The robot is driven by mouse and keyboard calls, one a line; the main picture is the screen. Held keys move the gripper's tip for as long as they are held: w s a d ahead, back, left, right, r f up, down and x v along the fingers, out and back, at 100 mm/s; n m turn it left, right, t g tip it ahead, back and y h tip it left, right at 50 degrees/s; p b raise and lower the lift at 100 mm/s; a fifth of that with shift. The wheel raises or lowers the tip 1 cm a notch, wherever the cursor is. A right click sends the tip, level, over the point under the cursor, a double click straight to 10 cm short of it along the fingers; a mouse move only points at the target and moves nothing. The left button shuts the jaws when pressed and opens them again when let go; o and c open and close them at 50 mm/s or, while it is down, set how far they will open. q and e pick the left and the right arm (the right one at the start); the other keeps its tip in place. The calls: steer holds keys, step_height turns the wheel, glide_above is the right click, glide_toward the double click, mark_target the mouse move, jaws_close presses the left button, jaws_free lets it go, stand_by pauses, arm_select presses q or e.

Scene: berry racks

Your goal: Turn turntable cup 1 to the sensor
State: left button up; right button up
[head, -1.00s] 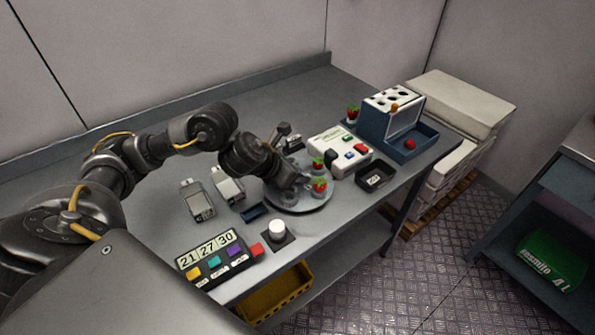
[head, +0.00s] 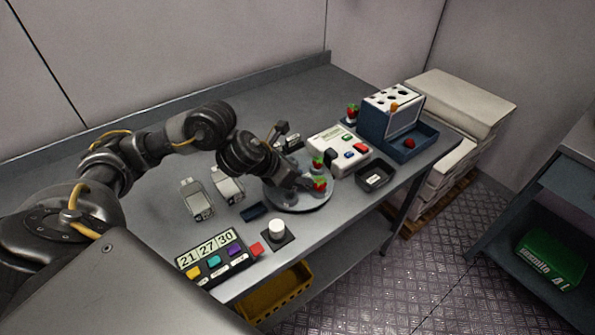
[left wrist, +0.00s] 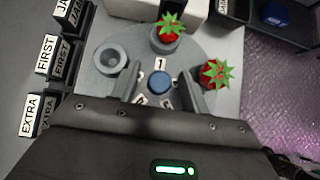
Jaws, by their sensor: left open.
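The round grey turntable (head: 290,207) sits on the bench, with my left gripper (head: 302,182) low over it. In the left wrist view the turntable (left wrist: 205,112) has a blue centre knob (left wrist: 160,82), with the number 1 printed just above it. My open left fingers (left wrist: 160,86) stand on either side of the knob; I cannot tell whether they touch it. A cup with a strawberry (left wrist: 171,28) is at the top, in line with the 1. Another strawberry (left wrist: 215,74) is at the right, and an empty cup (left wrist: 110,58) is at the left. I cannot identify the sensor.
A white button box (head: 335,142) and a black tray (head: 375,175) stand beyond the turntable. A blue rack (head: 372,125) is at the far right. A white knob (head: 277,230) and a number panel (head: 190,262) are nearer. Labelled bins (left wrist: 62,55) lie left.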

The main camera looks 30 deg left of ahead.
arm_select(q)
steer(key=p+v, duration=0.1)
steer(key=v, duration=0.6)
steer(key=shift+r, duration=0.15)
steer(key=p+v, duration=0.3)
steer(key=p, duration=0.1)
steer(key=shift+s+p, duration=0.2)
steer(key=shift+p, duration=0.15)
